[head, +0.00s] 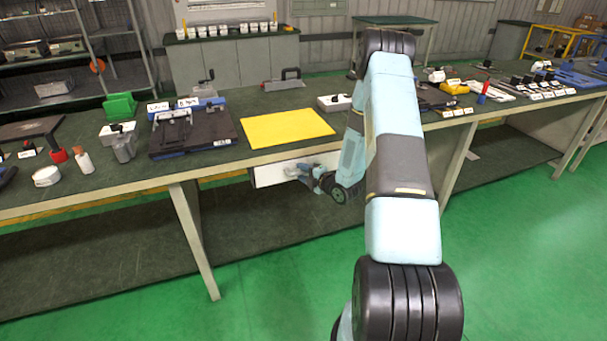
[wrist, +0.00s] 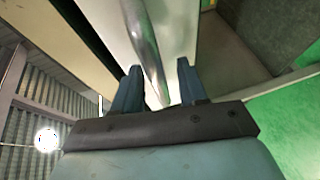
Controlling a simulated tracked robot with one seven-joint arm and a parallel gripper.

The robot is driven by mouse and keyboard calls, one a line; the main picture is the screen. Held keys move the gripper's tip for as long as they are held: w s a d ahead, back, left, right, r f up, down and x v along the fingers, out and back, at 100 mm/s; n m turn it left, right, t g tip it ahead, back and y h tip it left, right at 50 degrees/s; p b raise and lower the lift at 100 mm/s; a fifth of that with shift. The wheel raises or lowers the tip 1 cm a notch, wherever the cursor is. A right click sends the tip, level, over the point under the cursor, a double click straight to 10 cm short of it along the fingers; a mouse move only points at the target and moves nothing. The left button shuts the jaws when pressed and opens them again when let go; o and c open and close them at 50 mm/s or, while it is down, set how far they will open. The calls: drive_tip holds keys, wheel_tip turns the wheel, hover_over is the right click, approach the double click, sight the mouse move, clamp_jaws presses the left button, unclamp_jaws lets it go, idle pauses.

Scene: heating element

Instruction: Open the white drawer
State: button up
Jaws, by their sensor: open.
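The white drawer (head: 264,177) hangs under the workbench top, below the yellow mat, with its right part hidden by my arm. Its white front (wrist: 184,22) also shows in the wrist view, with a curved metal handle (wrist: 147,45). My gripper (head: 303,172) is at the drawer front. In the wrist view my gripper (wrist: 158,67) is open, with one finger on each side of the handle. The handle lies between the fingers, nearer the left one, and I cannot tell if either touches it. How far the drawer is pulled out is not clear.
The workbench (head: 220,163) runs across the view, its top edge close above my gripper. A bench leg (head: 195,240) stands to the left. A yellow mat (head: 287,128) and several tools lie on top. The green floor (head: 270,290) in front is clear.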

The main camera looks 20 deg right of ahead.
clamp_jaws()
idle(0.4)
